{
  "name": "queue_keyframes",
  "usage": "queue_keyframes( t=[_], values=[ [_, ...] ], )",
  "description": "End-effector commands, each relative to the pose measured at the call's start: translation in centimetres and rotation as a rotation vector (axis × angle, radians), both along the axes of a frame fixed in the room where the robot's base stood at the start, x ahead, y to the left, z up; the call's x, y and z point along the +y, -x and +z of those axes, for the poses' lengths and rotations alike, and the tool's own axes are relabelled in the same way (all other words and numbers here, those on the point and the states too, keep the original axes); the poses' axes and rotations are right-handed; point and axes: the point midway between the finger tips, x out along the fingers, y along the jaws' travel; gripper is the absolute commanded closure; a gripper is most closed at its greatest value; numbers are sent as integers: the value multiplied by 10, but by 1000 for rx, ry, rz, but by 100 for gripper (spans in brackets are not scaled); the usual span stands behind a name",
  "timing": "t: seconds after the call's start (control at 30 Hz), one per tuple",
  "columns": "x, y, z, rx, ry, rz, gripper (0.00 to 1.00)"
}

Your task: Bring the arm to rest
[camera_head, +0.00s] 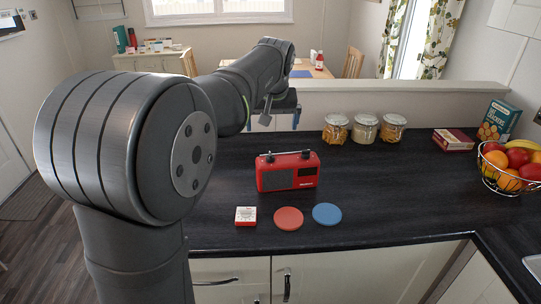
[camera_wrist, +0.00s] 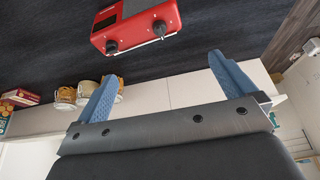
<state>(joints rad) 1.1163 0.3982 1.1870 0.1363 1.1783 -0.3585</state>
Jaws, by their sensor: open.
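My arm reaches from the left foreground toward the back of the counter in the head view. My gripper (camera_wrist: 163,72) shows in the wrist view with its two blue fingers spread wide and nothing between them. A red radio (camera_head: 287,171) stands on the dark counter, and it also shows at the top of the wrist view (camera_wrist: 135,24), apart from the fingertips. In the head view the end of my arm is up behind the radio, near the ledge, and the fingers are hard to make out.
A small red-and-white box (camera_head: 245,216), a red disc (camera_head: 288,218) and a blue disc (camera_head: 327,214) lie before the radio. Three glass jars (camera_head: 365,129) stand by the ledge (camera_head: 430,92). A fruit basket (camera_head: 512,181) and cracker box (camera_head: 498,120) are at right. The counter's middle right is clear.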

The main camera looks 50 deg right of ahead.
Motion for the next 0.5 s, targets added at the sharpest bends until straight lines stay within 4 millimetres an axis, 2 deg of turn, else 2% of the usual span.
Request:
queue_keyframes(
  t=[0.33, 0.5],
  values=[
    [0, 0, 2, -1, 1, 0, 0],
    [5, 5, 19, -1, 3, 0, 0]
  ],
)
